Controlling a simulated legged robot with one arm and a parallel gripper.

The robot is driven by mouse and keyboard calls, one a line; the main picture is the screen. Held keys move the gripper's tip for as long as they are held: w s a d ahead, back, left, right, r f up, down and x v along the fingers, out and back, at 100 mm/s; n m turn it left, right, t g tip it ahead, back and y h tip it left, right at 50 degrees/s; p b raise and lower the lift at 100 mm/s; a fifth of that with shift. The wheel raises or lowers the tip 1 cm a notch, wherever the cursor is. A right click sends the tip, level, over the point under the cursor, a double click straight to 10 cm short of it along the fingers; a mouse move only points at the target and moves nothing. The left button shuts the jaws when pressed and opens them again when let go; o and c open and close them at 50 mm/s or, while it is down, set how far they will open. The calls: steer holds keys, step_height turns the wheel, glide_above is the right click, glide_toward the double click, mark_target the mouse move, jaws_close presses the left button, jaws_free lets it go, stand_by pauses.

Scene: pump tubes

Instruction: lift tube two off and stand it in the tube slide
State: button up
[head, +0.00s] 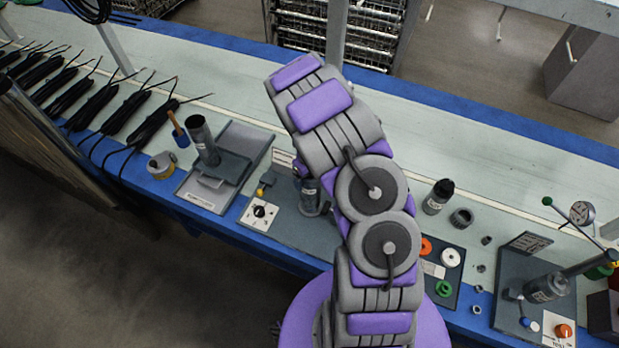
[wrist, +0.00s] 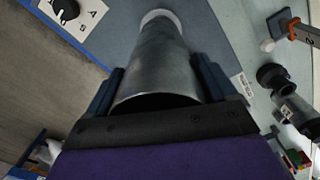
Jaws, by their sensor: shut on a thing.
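My gripper (wrist: 160,82) is shut on a grey metal tube (wrist: 155,60), with one dark finger on each side of it. The tube's far end meets a pale ring over the grey base plate; I cannot tell if it still touches. In the head view the tube (head: 311,197) shows partly behind my arm, upright on or just above the grey station with the knob panel (head: 260,212). My gripper is hidden there by my arm. Left of it is a grey slide-like fixture (head: 236,150) with another dark tube (head: 203,140) standing at its left side. I cannot read any tube numbers.
A dark bottle (head: 438,197) and a short ring (head: 461,218) stand right of my arm. A test stand with a tilted tube (head: 546,288) is at far right. A yellow tape roll (head: 161,165) and black cable bundles (head: 97,100) lie left. The bench behind is clear.

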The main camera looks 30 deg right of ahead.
step_height(320, 180, up, 16)
steer(key=p, duration=0.9)
steer(key=shift+r, duration=0.15)
stand_by(1.9)
